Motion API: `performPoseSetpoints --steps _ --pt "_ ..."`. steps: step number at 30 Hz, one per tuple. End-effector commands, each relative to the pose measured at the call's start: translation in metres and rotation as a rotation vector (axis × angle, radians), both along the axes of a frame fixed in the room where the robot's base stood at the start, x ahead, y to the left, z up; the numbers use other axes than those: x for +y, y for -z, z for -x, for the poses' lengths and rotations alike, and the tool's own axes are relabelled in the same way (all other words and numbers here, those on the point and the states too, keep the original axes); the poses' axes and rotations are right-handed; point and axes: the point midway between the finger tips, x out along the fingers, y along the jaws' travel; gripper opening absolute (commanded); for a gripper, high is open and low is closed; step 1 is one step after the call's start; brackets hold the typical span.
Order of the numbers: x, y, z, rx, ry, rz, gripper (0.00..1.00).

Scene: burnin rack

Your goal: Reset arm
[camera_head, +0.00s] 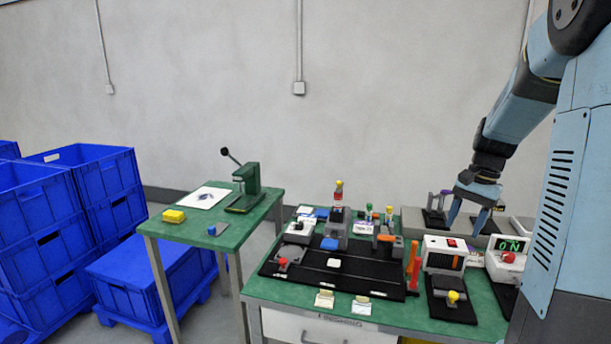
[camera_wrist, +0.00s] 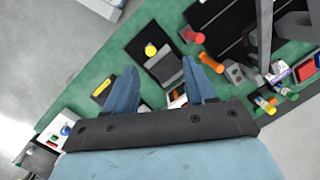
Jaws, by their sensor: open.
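My gripper (camera_head: 467,217) is at the right of the head view, low over the back right of the green bench. Its two blue fingers point down and stand apart, with nothing seen between them. In the wrist view my gripper (camera_wrist: 163,88) shows its fingers spread over the bench. Beyond the fingertips lies a black base with a yellow knob (camera_wrist: 151,50) and a grey block. I cannot tell from these views whether a finger touches anything on the bench.
The green bench (camera_head: 270,294) holds a black mat (camera_head: 345,276) with fixtures, a white box with a red button (camera_head: 444,254) and a display (camera_head: 509,244). An orange upright piece (camera_head: 412,266) stands nearby. A side table (camera_head: 172,228) and blue crates (camera_head: 105,217) are left.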

Motion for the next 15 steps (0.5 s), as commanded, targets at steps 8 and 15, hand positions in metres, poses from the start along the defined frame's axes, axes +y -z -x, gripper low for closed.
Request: performPoseSetpoints --steps 8,15 --pt "0.049 -0.046 0.04 -0.137 -0.174 0.077 0.55" --pt "0.085 -0.073 0.079 -0.253 -0.322 0.144 0.55"
